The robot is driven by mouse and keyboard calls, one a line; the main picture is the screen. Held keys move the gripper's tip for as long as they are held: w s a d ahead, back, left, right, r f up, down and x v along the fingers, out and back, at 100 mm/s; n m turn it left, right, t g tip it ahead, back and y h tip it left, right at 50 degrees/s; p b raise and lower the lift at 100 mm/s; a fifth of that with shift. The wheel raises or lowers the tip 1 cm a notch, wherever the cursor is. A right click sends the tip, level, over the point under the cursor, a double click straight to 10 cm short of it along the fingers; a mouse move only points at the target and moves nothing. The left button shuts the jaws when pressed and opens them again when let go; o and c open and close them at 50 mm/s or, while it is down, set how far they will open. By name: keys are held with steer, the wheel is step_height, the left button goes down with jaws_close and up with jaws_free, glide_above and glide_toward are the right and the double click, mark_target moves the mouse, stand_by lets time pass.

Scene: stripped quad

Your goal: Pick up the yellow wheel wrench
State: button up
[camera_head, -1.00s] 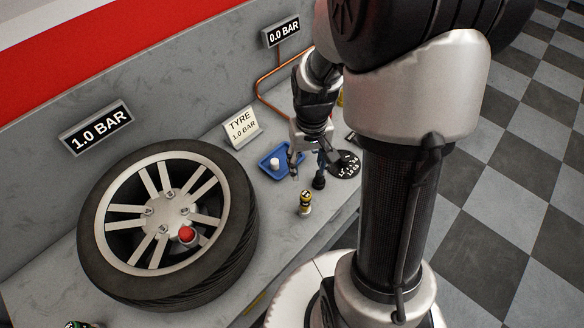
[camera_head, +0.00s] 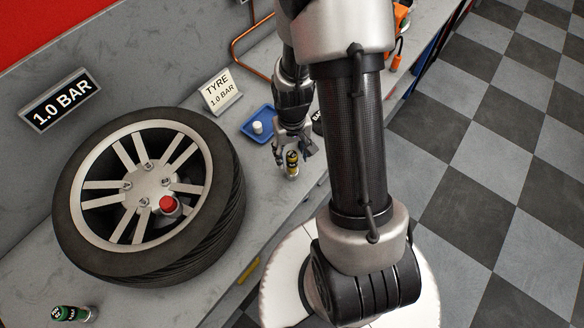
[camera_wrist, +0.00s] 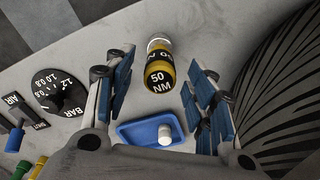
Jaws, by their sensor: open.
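The yellow wheel wrench (camera_head: 292,165) is a short yellow and black cylinder on the grey bench, right of the tyre. In the wrist view the wrench (camera_wrist: 158,72) shows a black "50 NM" label and a pale end, and lies between the two fingers in the picture. My gripper (camera_head: 291,150) is open just above and behind it in the head view. Its blue-padded fingers (camera_wrist: 160,80) stand apart on both sides in the wrist view, with visible gaps to the wrench. No contact shows.
The tyre (camera_head: 228,200) with a red-capped piece on its wheel lies close by on the left. A blue tray (camera_head: 252,132) with a white cap sits behind the wrench. A round black dial (camera_wrist: 58,92) is nearby. A green canister (camera_head: 72,313) is at front left.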

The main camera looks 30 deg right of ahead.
step_height(320, 180, down, 2)
steer(key=shift+f, duration=0.1)
steer(key=shift+c, duration=0.5)
jaws_close()
